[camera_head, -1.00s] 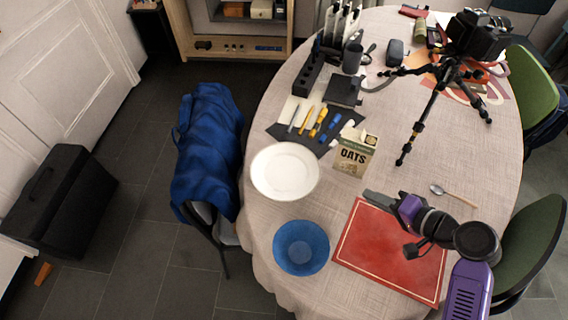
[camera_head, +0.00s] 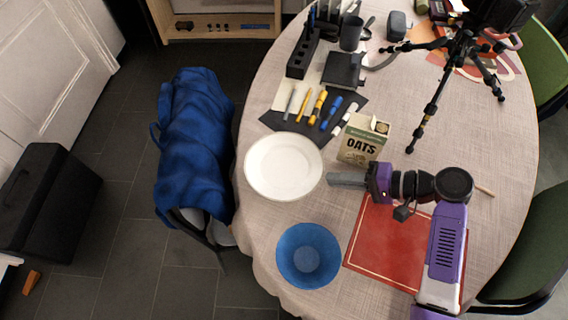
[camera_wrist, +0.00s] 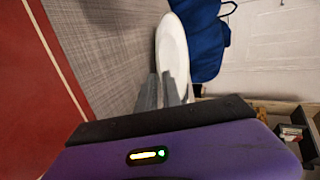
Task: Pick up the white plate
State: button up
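The white plate (camera_head: 283,167) lies flat on the round table, left of the oats box and above the blue bowl in the head view. In the wrist view the plate (camera_wrist: 173,50) shows beyond my fingers, seen at a slant. My gripper (camera_head: 331,179) is just right of the plate's right rim in the head view, its fingers pointing left at it. The fingers also show in the wrist view (camera_wrist: 160,88), close side by side. How far apart they are is unclear. Nothing is seen held, and contact with the plate cannot be told.
A blue bowl (camera_head: 308,256) stands below the plate, and an oats box (camera_head: 362,142) to its upper right. A red mat (camera_head: 389,243) lies under my arm. Pens lie on a dark sheet (camera_head: 275,124) above the plate. A black tripod (camera_head: 431,108) stands at the upper right.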

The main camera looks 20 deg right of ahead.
aim_at(320, 178)
jog(key=shift+x, duration=1.8)
jog(key=shift+d, duration=0.1)
grip_shut()
jog(key=shift+w+r, duration=0.1)
